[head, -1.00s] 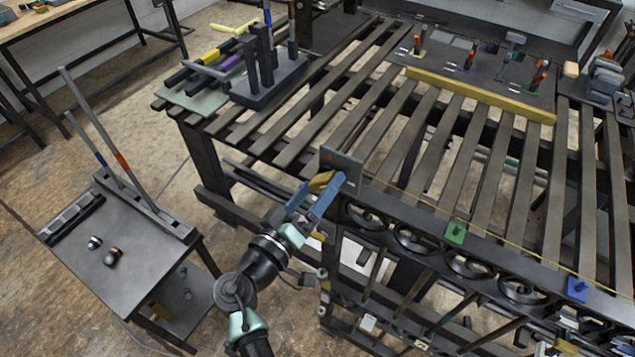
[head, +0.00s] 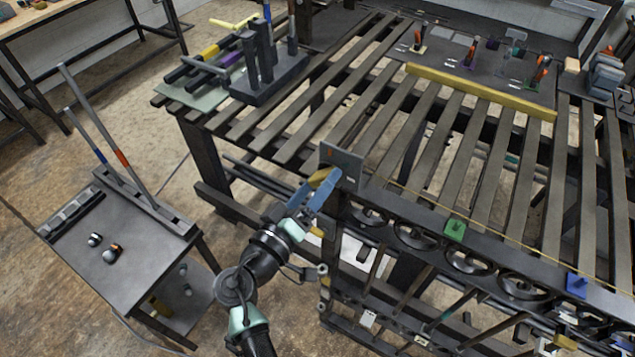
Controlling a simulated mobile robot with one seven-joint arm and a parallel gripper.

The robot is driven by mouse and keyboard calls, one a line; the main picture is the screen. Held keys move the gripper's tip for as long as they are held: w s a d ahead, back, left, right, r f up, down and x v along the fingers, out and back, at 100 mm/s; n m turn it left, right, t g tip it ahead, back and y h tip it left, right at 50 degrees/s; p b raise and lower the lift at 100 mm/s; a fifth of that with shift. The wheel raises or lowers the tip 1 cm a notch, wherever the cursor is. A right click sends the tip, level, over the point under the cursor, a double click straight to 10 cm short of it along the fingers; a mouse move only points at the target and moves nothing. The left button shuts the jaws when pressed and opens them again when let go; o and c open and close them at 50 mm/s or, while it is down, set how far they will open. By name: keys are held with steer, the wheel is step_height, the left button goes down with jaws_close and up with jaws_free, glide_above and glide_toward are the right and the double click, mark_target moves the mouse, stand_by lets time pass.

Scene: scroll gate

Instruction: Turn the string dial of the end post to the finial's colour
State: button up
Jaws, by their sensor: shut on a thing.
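My gripper (head: 314,192), with blue fingers, is at the left end of the gate's near rail. It is shut on a brass-yellow dial (head: 324,177) in front of a grey plate (head: 348,164) on the end post. The plate carries a small orange mark (head: 331,153) at its upper left. The fingers cover much of the dial, so I cannot read its setting. A thin yellow string (head: 430,203) runs from near the plate to the right along the rail. I cannot make out a finial for certain.
A green block (head: 455,230) and a blue block (head: 577,286) sit along the rail above dark scrolls (head: 468,260). A yellow bar (head: 480,92) lies across the slatted bench. A small side table (head: 150,250) with rods stands at left. Open floor lies between them.

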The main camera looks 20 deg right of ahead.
steer(key=n, duration=0.4)
steer(key=shift+b, duration=0.35)
steer(key=shift+n, duration=2.3)
steer(key=o, duration=1.2)
steer(key=shift+o, duration=0.2)
steer(key=b+v, duration=0.3)
steer(key=v, duration=1)
